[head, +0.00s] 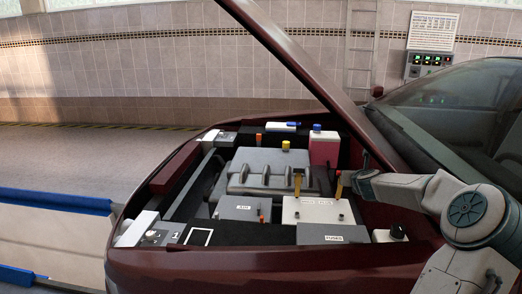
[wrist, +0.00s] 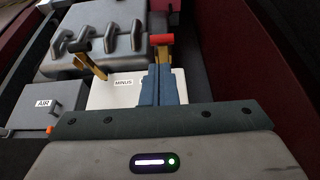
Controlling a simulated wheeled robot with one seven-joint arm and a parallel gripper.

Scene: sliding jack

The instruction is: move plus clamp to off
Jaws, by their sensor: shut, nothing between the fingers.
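The plus clamp is a yellow upright lever with a red top (wrist: 162,40), directly beyond my fingertips in the wrist view. In the head view it is the right yellow lever (head: 339,186) on the pale battery box (head: 318,216). My gripper (wrist: 162,70) is shut and empty, its blue fingers together just in front of the clamp; I cannot tell if they touch it. In the head view my gripper (head: 358,180) is at the lever's right side. The minus clamp (wrist: 90,58), black-topped, stands to the left behind the MINUS label. The plus clamp's base and label are hidden by my fingers.
The grey engine cover (head: 265,172) lies behind the battery, with an AIR box (head: 238,207) to its left and a FUSES box (head: 333,234) in front. The raised hood (head: 310,75) slants overhead close to my arm. A pink reservoir (head: 323,150) stands behind.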

